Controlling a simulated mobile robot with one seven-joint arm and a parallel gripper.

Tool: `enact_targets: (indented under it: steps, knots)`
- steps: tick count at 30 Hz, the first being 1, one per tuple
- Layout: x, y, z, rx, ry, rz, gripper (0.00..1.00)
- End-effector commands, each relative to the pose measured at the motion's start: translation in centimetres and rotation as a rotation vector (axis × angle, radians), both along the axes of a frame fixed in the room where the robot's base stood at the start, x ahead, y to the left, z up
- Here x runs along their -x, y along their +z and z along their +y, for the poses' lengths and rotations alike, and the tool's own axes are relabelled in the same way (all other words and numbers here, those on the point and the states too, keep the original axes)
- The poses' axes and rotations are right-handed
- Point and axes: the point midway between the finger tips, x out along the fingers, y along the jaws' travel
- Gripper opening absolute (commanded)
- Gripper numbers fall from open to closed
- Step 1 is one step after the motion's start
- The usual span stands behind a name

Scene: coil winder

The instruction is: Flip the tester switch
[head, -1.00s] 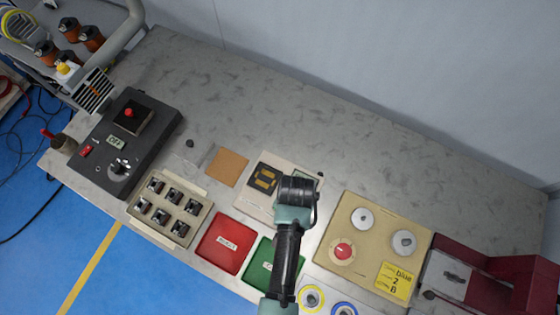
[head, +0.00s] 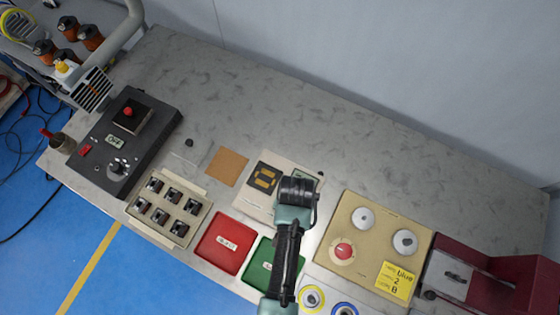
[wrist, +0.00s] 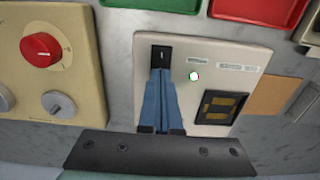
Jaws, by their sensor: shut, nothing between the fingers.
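The tester is a pale panel (head: 255,205) on the bench, partly covered by my arm in the head view. In the wrist view the panel (wrist: 255,55) carries a black switch (wrist: 160,55), a small lit lamp (wrist: 194,76) with a white centre and green edge, and a dark display (wrist: 220,108) with tan segments. My gripper (wrist: 161,73) is shut and empty, its blue fingers pointing at the switch. The fingertips overlap the switch's lower end in the picture; I cannot tell whether they touch it. The switch is hidden behind my arm in the head view.
A beige knob panel (head: 370,270) stands close on one side of the tester. Red (head: 222,240) and green (head: 258,262) trays lie along the front edge. A brown square pad (head: 228,166) lies on the other side. The back of the bench is clear.

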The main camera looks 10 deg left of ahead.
Motion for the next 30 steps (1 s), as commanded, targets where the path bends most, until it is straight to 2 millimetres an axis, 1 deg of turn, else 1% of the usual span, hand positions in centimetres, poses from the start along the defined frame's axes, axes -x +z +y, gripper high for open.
enact_targets:
  steps: [19, 23, 30]
  knots:
    - [0.0, -1.0, 0.0, 0.0, 0.0, 0.0, 0.0]
    - [0.0, -0.7, 0.0, 0.0, 0.0, 0.0, 0.0]
    - [0.0, 1.1, 0.0, 0.0, 0.0, 0.0, 0.0]
